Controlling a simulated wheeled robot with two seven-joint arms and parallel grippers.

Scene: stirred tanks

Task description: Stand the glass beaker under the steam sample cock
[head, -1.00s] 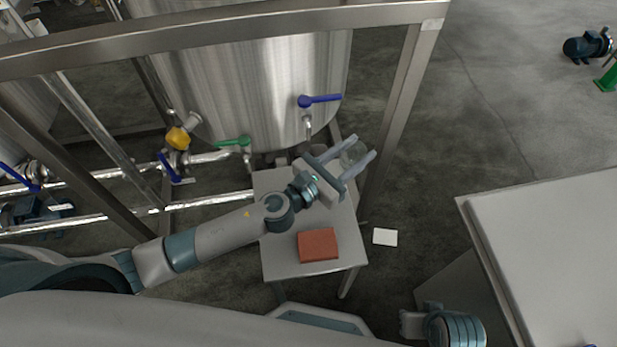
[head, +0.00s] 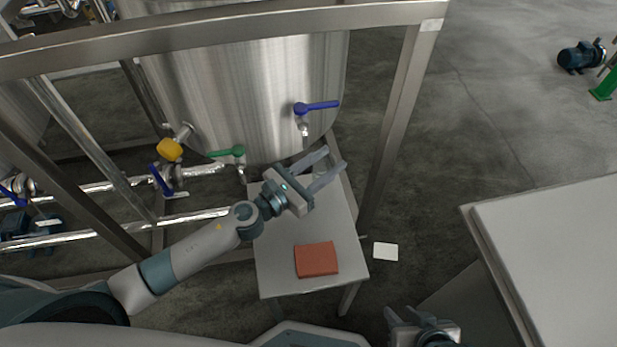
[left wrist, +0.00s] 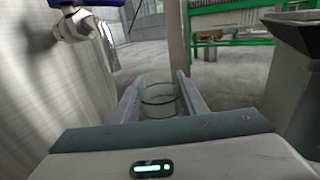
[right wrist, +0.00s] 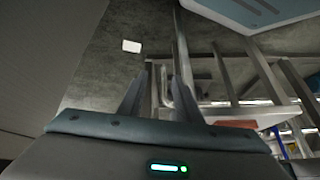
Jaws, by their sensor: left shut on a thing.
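The clear glass beaker (head: 319,172) is between the fingers of my left gripper (head: 335,159), which is shut on it above the small table. It also shows upright in the left wrist view (left wrist: 160,100). A blue-handled cock (head: 303,110) is on the tank just behind the gripper; in the left wrist view this cock (left wrist: 76,24) is at upper left, to the left of the beaker. A green-handled cock (head: 238,152) is further left. I cannot tell which is for steam. My right gripper (right wrist: 160,75) is open and empty.
The small table (head: 275,275) carries a red-brown block (head: 317,259). A steel frame post (head: 400,110) stands right of the tank (head: 240,80). Pipes run left of the table. A white sheet (head: 386,251) lies on the floor. A large pale surface (head: 560,250) is at right.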

